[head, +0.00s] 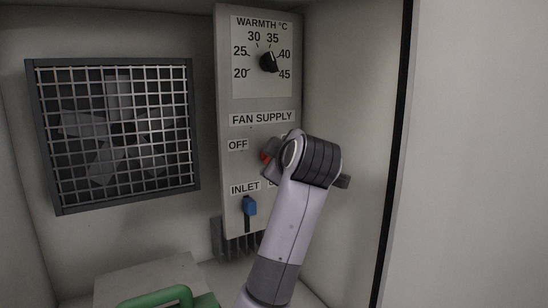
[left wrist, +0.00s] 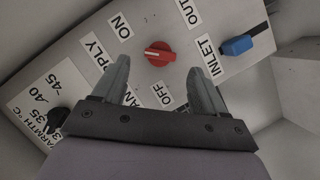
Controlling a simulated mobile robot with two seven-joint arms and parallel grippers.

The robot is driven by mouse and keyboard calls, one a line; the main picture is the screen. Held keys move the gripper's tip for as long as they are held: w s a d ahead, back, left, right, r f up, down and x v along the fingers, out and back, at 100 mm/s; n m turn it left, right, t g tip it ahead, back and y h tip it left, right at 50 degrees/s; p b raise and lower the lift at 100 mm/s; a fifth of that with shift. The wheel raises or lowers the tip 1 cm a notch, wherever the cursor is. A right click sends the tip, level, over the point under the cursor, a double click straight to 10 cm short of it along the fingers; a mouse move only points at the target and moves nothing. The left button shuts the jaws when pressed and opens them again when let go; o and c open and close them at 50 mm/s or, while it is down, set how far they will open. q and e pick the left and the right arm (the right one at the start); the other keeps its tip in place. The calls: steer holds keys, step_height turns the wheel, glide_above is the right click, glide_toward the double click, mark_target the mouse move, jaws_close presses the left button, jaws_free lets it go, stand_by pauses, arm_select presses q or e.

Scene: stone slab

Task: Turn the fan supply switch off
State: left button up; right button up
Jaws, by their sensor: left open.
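The fan supply switch is a red rotary knob (left wrist: 158,55) between the ON label (left wrist: 120,25) and the OFF label (left wrist: 168,94) in the left wrist view. In the head view only a red sliver of the knob (head: 265,157) shows, right of the OFF label (head: 237,145); my arm hides the rest. My right gripper is in neither view.
The grey panel (head: 226,85) also carries a black warmth dial (head: 268,62) above and a blue inlet lever (head: 249,206) below. A fan behind a mesh grille (head: 120,130) is at left. A green handle (head: 160,297) sits low in front. A wall stands at right.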

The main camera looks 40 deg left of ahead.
arm_select(q)
steer(key=x, duration=0.5)
steer(key=shift+a+f, duration=0.1)
steer(key=shift+a, duration=0.05)
steer(key=c, duration=1.1)
steer(key=shift+o, duration=0.2)
